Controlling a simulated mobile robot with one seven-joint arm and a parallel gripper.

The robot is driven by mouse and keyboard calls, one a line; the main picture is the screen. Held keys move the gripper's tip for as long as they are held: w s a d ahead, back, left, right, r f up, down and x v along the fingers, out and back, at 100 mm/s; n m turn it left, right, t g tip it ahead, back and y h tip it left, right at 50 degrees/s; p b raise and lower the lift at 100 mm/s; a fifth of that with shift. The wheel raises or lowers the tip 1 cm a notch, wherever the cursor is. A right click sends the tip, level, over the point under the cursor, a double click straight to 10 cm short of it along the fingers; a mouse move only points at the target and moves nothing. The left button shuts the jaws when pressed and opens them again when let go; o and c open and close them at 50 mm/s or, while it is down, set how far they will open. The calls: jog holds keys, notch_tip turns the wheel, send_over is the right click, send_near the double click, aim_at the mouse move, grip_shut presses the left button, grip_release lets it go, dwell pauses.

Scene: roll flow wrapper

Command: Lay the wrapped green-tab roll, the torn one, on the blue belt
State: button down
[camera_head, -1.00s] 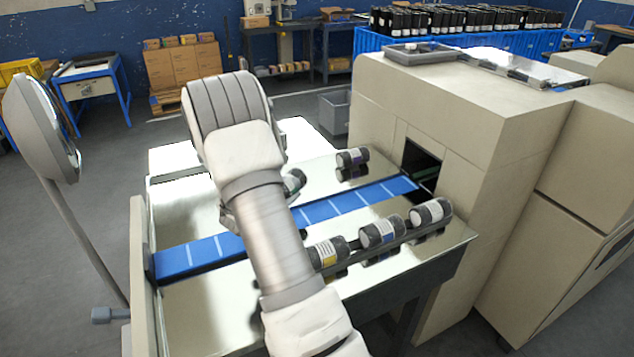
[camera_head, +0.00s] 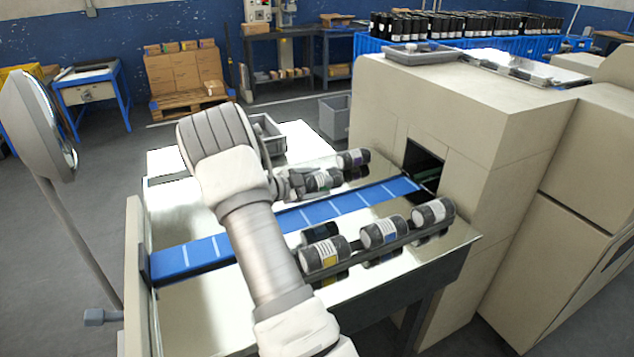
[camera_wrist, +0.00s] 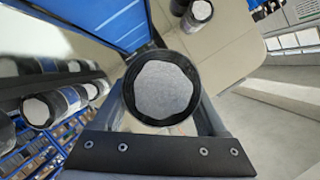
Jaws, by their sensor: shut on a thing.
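The green-tab roll (camera_head: 323,180), dark with a white label, is at the far side of the blue belt (camera_head: 310,212). My gripper (camera_head: 294,184) is shut on it. In the wrist view the held roll (camera_wrist: 163,90) shows end-on, with a pale, uneven-edged patch on its black end, between the two fingers (camera_wrist: 165,118). The belt (camera_wrist: 115,20) passes behind it at the upper left. The tear is not clear, and I cannot tell whether the roll touches the plate.
A purple-tab roll (camera_head: 353,159) lies just right of the held one. Yellow-tab (camera_head: 325,254), blue-tab (camera_head: 384,232) and white-labelled (camera_head: 433,212) rolls rest on the near rail. A dark roll (camera_head: 318,234) lies near the belt. The wrapper housing (camera_head: 480,150) stands at the right.

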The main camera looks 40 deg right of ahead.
aim_at(317, 214)
jog(key=shift+f+b, duration=2.25)
jog(key=shift+f, duration=1.2)
jog(key=shift+f, duration=0.3)
grip_release()
jog(key=shift+f, duration=0.15)
jog(key=p+v, duration=0.2)
jog(key=v, duration=1.5)
jog(key=shift+w+a+r, duration=0.1)
jog(key=shift+a+r, duration=0.15)
jog(key=shift+r, duration=0.1)
